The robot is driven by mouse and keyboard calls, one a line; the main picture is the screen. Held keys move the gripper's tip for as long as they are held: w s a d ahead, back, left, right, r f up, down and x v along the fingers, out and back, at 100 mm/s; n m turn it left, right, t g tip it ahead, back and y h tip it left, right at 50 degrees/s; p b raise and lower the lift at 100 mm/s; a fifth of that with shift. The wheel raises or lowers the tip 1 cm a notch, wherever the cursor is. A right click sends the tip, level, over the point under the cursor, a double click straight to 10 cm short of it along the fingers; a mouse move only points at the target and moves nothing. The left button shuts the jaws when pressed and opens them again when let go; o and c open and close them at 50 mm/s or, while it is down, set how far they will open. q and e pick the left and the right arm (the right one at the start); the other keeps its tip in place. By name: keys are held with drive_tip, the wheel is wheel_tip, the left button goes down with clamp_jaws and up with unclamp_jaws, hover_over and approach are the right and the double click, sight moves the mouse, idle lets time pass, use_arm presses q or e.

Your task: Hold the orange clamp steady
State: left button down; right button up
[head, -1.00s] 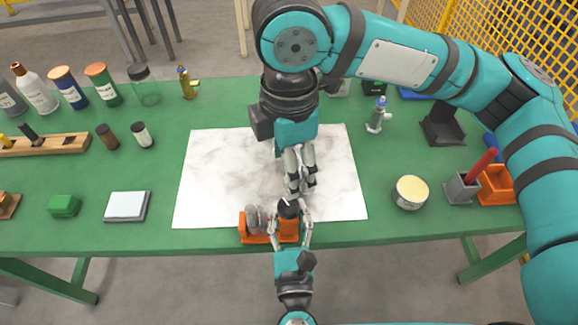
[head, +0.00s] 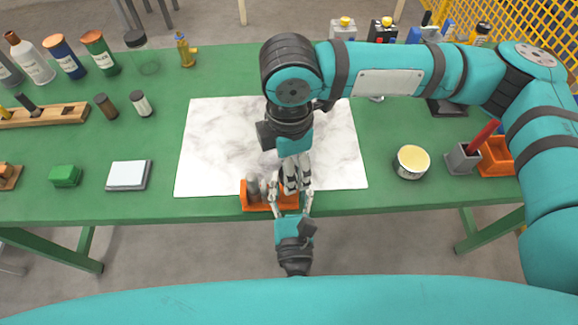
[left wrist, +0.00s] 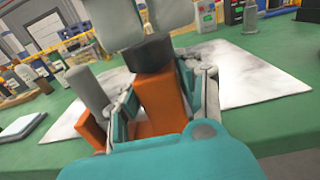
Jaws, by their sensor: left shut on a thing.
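The orange clamp (head: 258,207) sits at the front edge of the white sheet on the green table. A grey cylinder (left wrist: 88,88) stands on its left part, and a black round knob (left wrist: 147,53) tops its upright orange block (left wrist: 162,102). My left gripper (head: 291,203) comes in from the table's front edge. In the left wrist view its fingers (left wrist: 160,105) are shut on the upright block from both sides. My right gripper (head: 295,183) points down right over the knob. Its two fingertips show just above the knob in the left wrist view; whether they grip it is unclear.
The white marbled sheet (head: 215,150) is mostly bare. A white pad (head: 128,175) and a green box (head: 65,176) lie to the left. A cream tin (head: 411,162), a grey holder (head: 463,158) and an orange bin (head: 497,157) stand to the right.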

drive_tip(key=shift+f, duration=1.15)
drive_tip(key=c, duration=1.2)
drive_tip(key=m, duration=0.4)
drive_tip(key=shift+m, duration=0.3)
drive_tip(key=o, duration=1.2)
drive_tip(key=shift+r, duration=0.15)
wheel_tip(320, 180, up, 12)
